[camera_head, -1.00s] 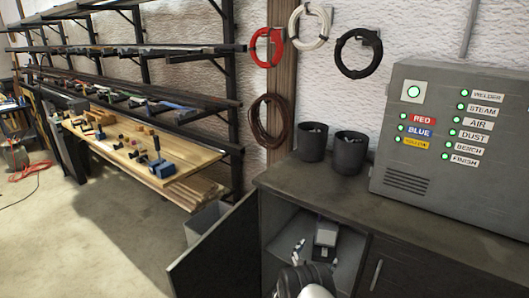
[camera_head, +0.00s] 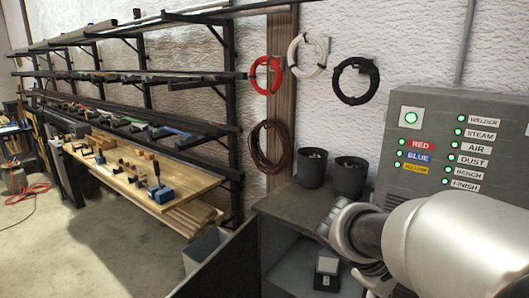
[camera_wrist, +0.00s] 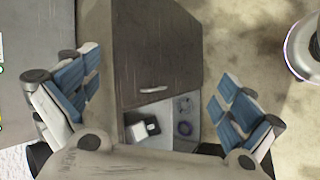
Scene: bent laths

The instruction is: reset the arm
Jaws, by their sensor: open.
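My gripper (camera_wrist: 158,75) shows in the wrist view with its two blue-and-grey fingers spread wide and nothing between them. In the head view my arm reaches in from the right, in front of the cabinet, and my fingers cannot be made out there. Between and below the fingers in the wrist view are a dark panel with a handle (camera_wrist: 153,89) and an open compartment. A small black-and-white box (camera_wrist: 142,128) stands in it; it also shows in the head view (camera_head: 327,270). My fingers look apart from these things.
The dark cabinet (camera_head: 290,203) has its door (camera_head: 222,268) swung open to the left. A rack and a wooden bench (camera_head: 130,180) stand left.

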